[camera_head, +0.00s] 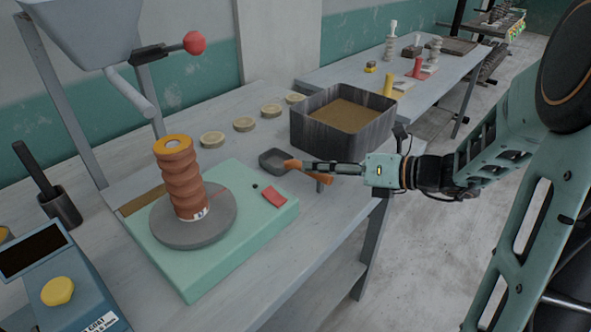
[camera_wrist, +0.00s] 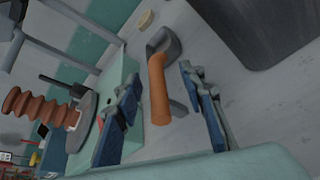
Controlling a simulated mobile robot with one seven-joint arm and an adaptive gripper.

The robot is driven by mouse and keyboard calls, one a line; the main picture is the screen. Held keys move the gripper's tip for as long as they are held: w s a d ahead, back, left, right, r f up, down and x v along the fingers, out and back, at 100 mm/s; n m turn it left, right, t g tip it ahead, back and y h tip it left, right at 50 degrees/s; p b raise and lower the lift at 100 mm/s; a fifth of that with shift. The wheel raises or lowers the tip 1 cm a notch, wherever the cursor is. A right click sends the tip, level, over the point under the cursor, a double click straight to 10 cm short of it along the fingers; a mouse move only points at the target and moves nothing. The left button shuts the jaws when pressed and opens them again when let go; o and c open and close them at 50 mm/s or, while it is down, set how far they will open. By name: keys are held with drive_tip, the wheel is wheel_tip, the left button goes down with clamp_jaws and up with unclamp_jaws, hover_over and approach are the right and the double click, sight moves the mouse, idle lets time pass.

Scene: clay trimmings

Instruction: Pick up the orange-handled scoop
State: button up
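The scoop has a grey pan (camera_head: 274,160) and an orange handle (camera_head: 319,178). It lies on the grey workbench between the green scale-like base and the dark bin. In the wrist view, its orange handle (camera_wrist: 158,92) shows between my two fingers, with a gap on each side, and its grey pan (camera_wrist: 164,46) points away. My gripper (camera_head: 308,168) is at the handle, reaching in from the right, and hides part of it. In the wrist view, my gripper (camera_wrist: 163,85) is open, with nothing held. I cannot tell the exact height of the fingers above the bench.
A dark bin (camera_head: 308,134) of brown material stands just behind the scoop. A green machine (camera_head: 254,238) with a grey disc and a ribbed clay column (camera_head: 180,180) stands to the left. Several pale round pieces (camera_head: 212,139) line the bench behind. Bare bench (camera_head: 290,245) lies in front.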

sight(297, 169)
drive_tip(key=x, duration=0.2)
drive_tip(key=b+x, duration=0.1)
drive_tip(key=x, duration=0.1)
drive_tip(key=shift+s+a, duration=0.1)
drive_tip(key=shift+a, duration=0.25)
clamp_jaws()
